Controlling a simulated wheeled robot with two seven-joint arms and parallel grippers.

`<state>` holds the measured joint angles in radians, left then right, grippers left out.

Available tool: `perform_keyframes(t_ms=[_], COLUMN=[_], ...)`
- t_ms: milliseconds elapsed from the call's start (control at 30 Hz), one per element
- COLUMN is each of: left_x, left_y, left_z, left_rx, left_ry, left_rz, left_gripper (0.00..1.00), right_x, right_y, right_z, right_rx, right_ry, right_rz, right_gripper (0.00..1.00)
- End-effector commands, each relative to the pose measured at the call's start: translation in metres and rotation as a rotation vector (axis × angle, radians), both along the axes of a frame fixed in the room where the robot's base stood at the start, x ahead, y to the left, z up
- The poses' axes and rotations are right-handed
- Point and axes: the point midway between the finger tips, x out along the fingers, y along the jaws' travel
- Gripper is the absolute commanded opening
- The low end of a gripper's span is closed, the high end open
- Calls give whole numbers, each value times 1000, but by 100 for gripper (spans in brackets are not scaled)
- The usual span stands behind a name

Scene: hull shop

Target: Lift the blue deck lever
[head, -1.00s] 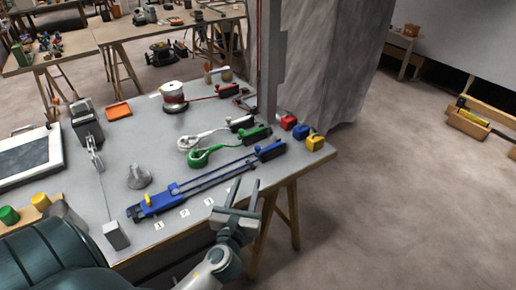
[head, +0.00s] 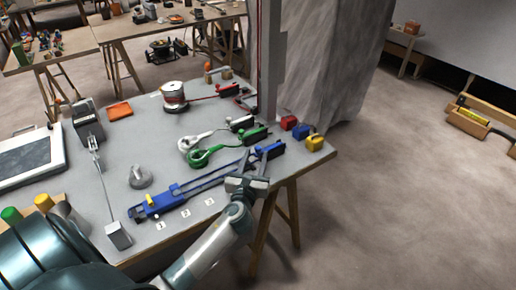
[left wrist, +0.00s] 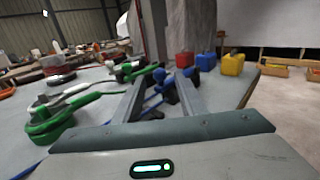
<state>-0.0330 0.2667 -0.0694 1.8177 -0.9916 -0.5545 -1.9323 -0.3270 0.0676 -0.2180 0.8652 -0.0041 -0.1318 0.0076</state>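The blue deck lever (head: 268,149) sits on a dark block near the right edge of the grey table, at the end of a blue line. In the left wrist view the blue lever (left wrist: 160,78) shows between and beyond the two fingers. My left gripper (head: 254,165) is open and empty, just in front of the lever on the near side in the head view. The fingers (left wrist: 158,96) stand apart on both sides of the blue parts; I cannot tell whether they touch. My right gripper is not in view.
Red (head: 288,122), blue (head: 301,131) and yellow (head: 314,142) blocks sit at the table's right corner. A grey post (head: 271,60) rises behind.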

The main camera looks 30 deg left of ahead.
Motion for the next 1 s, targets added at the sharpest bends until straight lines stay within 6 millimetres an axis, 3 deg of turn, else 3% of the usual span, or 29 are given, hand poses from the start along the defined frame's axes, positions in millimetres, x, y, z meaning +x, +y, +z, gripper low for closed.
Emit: perform_keyframes(t_ms=[300, 733, 900, 1000], left_x=[36, 41, 41, 41], left_y=[15, 17, 17, 17], left_z=[0, 0, 0, 0], left_rx=[0, 0, 0, 0], left_ry=[0, 0, 0, 0], left_rz=[0, 0, 0, 0], left_gripper=[37, 37, 0, 0], right_x=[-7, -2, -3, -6], right_y=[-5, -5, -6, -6], right_z=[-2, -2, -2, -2], right_rx=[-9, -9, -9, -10], right_ry=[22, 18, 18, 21], right_rz=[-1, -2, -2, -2], right_gripper=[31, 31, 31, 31])
